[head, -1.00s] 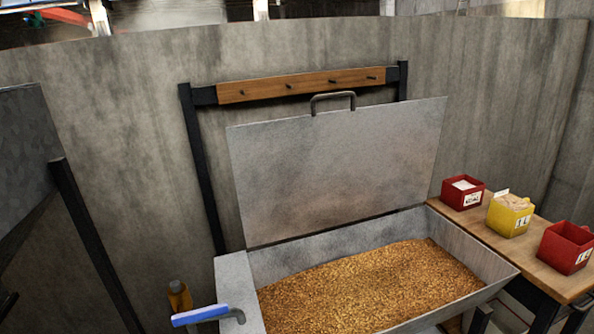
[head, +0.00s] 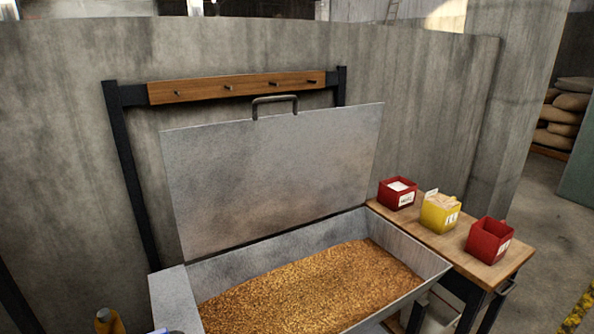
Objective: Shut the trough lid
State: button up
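The metal trough (head: 415,252) stands in the lower middle of the head view, filled with golden-brown grain (head: 315,288). Its grey metal lid (head: 272,168) stands open, raised along the back edge and leaning towards the wall. A dark bar handle (head: 274,101) sits on the lid's upper edge. My gripper is not in view, so its state and its distance from the lid are hidden.
A wooden side table (head: 436,236) right of the trough holds a red box (head: 397,194), a yellow box (head: 439,214) and another red box (head: 488,241). A peg rail (head: 235,87) stands behind the lid. An orange-brown bottle (head: 108,321) shows at lower left. Open floor (head: 550,235) lies at right.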

aim_at(233, 183)
jog(key=i, duration=0.9)
jog(key=k, duration=1.15)
jog(key=z, duration=0.75)
jog(key=i, duration=1.9)
jog(key=u, duration=0.6)
